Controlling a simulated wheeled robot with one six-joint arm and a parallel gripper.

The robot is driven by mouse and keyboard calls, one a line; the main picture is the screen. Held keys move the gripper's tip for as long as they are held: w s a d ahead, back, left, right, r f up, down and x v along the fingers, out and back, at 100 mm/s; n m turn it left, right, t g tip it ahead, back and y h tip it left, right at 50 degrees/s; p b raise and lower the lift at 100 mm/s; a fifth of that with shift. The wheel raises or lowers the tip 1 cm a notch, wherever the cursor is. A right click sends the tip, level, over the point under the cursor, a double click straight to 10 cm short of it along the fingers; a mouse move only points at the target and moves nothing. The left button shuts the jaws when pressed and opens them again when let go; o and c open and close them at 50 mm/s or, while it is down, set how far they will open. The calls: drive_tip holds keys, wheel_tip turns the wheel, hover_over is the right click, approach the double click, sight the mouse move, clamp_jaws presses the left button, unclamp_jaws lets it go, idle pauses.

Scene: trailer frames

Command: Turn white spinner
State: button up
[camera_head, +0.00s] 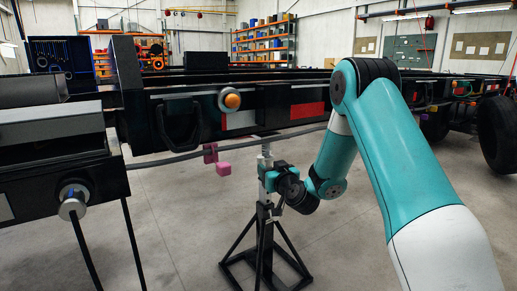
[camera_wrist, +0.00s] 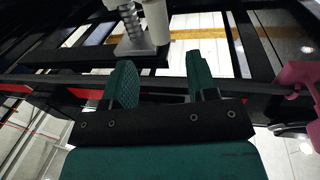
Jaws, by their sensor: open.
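A white cylinder (camera_wrist: 157,20), which may be the white spinner, shows at the top of the wrist view beside a grey ribbed screw (camera_wrist: 131,24). A small pale part also shows on the stand's upright in the head view, but I cannot tell if it is the spinner. My gripper (camera_wrist: 160,78) has its two teal fingers apart, with nothing clearly between them. The cylinder lies beyond the fingertips. In the head view my gripper (camera_head: 268,176) is at the upper part of the black stand (camera_head: 263,232) and partly covers its upright.
A black trailer frame (camera_head: 182,106) runs above the stand, with a dark hose (camera_head: 170,160) below it. A pink part (camera_head: 223,169) hangs left of the stand; a pink part (camera_wrist: 300,75) shows at the wrist view's right edge. Grey floor surrounds the stand.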

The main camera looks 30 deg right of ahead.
sight(258, 158)
drive_tip(key=w, duration=0.3)
drive_tip(key=w+d+p, duration=0.1)
drive_tip(key=w, duration=0.5)
drive_tip(key=shift+w+d+p, duration=0.3)
drive_tip(key=shift+w+p, duration=0.05)
clamp_jaws()
